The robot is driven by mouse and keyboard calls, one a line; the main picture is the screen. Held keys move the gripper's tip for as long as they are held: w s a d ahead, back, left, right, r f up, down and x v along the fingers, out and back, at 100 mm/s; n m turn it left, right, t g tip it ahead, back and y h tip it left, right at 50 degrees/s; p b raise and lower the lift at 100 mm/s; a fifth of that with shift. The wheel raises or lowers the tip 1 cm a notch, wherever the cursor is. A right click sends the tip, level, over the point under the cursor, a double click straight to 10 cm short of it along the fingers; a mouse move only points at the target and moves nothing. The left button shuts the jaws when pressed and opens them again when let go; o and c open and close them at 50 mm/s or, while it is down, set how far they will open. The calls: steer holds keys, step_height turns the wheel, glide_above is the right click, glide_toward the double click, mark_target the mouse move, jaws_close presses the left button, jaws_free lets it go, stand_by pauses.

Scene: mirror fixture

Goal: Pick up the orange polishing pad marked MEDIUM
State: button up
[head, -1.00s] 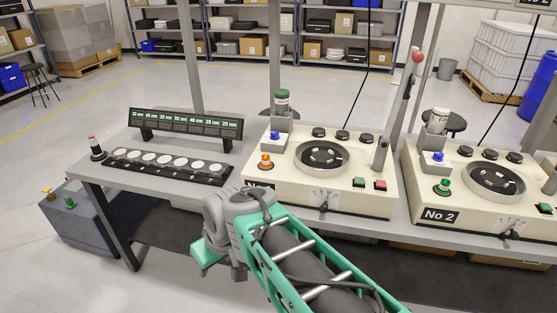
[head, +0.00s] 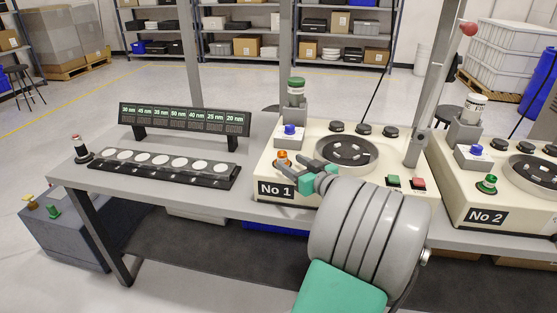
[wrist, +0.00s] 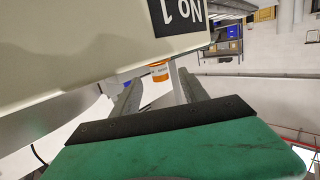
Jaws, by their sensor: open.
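The orange pad (head: 282,158) stands upright at the front left corner of the cream machine No 1 (head: 276,189). My gripper (head: 296,169) is open, low at that machine's front left edge, close to the pad. In the wrist view the orange pad (wrist: 160,71) shows with a pale label band, between the two finger lines and beyond the fingers. The label text is too small to read. I cannot tell whether a finger touches the pad.
A blue-topped piece (head: 291,131) and a grey holder with a green-capped bottle (head: 296,86) stand just behind the pad. A strip of white discs (head: 160,165) lies on the bench to the left. Machine No 2 (head: 487,216) is at right.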

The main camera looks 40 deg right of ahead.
mark_target(285, 157)
steer(key=x, duration=0.4)
steer(key=shift+w+d+r, duration=0.15)
steer(key=shift+w+r, duration=0.05)
steer(key=shift+r, duration=0.05)
steer(key=shift+c, duration=0.3)
jaws_close()
